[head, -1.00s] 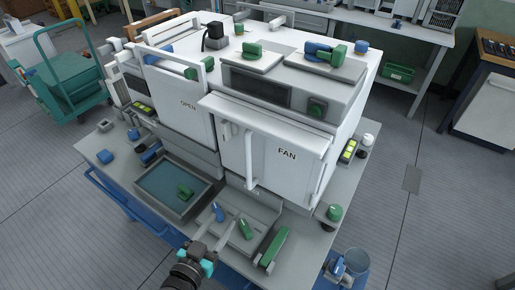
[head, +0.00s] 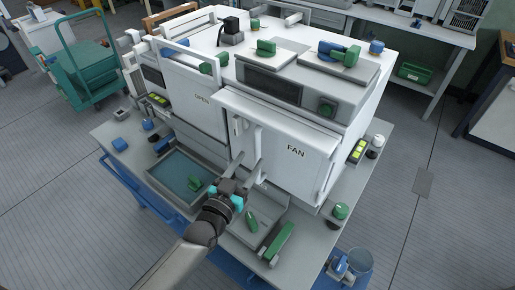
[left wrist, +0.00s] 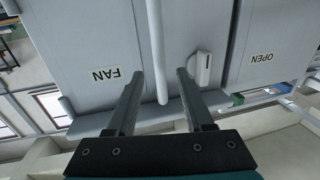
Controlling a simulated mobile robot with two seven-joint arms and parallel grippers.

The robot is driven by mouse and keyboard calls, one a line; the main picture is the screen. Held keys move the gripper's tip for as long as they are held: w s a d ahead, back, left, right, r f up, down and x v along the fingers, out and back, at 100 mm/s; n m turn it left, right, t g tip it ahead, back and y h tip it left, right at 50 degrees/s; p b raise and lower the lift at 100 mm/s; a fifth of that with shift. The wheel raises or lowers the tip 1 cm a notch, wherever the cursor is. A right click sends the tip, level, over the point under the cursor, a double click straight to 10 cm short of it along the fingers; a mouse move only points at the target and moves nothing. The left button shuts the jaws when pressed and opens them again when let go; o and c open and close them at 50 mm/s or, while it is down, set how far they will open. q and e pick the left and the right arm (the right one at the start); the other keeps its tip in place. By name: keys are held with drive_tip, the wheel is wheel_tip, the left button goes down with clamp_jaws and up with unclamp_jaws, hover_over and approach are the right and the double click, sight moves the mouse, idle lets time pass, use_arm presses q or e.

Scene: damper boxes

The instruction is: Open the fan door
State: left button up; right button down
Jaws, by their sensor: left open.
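The fan door (head: 290,165) is a white panel marked FAN on the front of the right-hand box, and it looks shut. A white vertical bar handle (head: 258,143) stands near its left edge. My left gripper (head: 246,163) is open in front of the lower part of this handle. In the left wrist view, which shows the label upside down, the handle (left wrist: 156,45) runs down between the two spread fingers (left wrist: 160,75). I cannot tell whether either finger touches it. A small white latch piece (left wrist: 203,68) is beside the right finger there. My right gripper is not in view.
A white box door marked OPEN (head: 195,105) is left of the fan door. Below are a dark tray (head: 165,182) and a grey tray with green parts (head: 262,212). A green cart (head: 85,65) stands at the far left.

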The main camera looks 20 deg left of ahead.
sight(256, 151)
use_arm(q)
drive_tip(key=shift+w+d, duration=0.25)
drive_tip(key=shift+w, duration=1.15)
drive_tip(key=shift+w+d, duration=0.2)
drive_tip(key=shift+w, duration=1.2)
drive_tip(key=shift+c, duration=0.2)
clamp_jaws()
